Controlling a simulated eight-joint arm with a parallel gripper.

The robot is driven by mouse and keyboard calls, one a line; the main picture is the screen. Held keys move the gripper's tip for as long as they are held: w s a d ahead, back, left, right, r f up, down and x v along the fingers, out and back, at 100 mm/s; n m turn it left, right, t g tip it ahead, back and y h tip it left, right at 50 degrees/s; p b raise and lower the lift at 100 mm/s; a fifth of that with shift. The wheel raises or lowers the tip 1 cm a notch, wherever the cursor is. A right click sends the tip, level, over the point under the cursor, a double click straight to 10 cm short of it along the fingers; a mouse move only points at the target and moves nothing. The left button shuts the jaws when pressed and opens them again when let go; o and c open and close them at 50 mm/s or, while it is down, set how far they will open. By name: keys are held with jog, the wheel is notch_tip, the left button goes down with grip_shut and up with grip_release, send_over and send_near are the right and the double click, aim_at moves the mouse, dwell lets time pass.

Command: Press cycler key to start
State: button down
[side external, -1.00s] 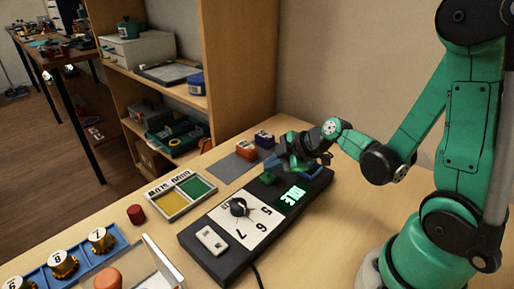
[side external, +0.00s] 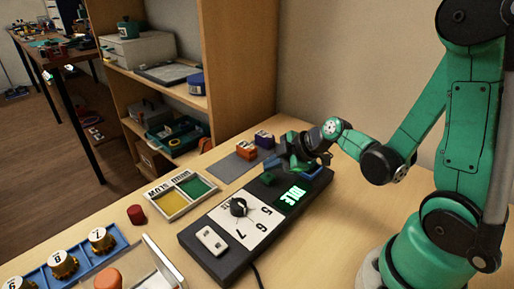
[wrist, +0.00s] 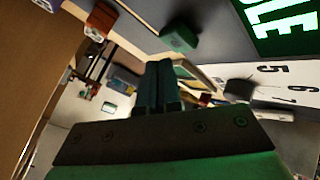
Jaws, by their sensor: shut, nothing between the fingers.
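The cycler is a long black box (side external: 205,262) on the table. Its green display (side external: 291,197) reads IDLE and shows partly in the wrist view (wrist: 283,25). A small green block, apparently the key (side external: 267,178), sits on the box beside the display. In the wrist view the green key (wrist: 179,38) is just beyond my fingertips, apart from them in the picture. My gripper (side external: 296,164) is over the display end of the box. Its two fingers (wrist: 160,66) are shut together and hold nothing. The exact height above the box is unclear.
A black knob (side external: 239,207) stands on a white dial with numbers. A white part (side external: 212,240) is at the box's near end. A yellow and green tray (side external: 168,219), a red cylinder (side external: 136,214) and a grey mat (side external: 226,172) lie left.

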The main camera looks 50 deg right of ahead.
aim_at(272, 177)
jog(key=shift+r, duration=0.15)
dwell(0.6)
jog(key=shift+r, duration=2.4)
jog(key=shift+s+a+r+m, duration=0.15)
jog(key=shift+s+a+m, duration=0.1)
jog(key=shift+a+m, duration=0.3)
jog(key=s+a+r+m+g+h, duration=0.2)
jog(key=s+a+m, duration=0.2)
jog(key=m, duration=0.6)
jog(key=shift+s+r, duration=0.35)
jog(key=shift+s, duration=0.1)
jog(key=shift+a, duration=0.1)
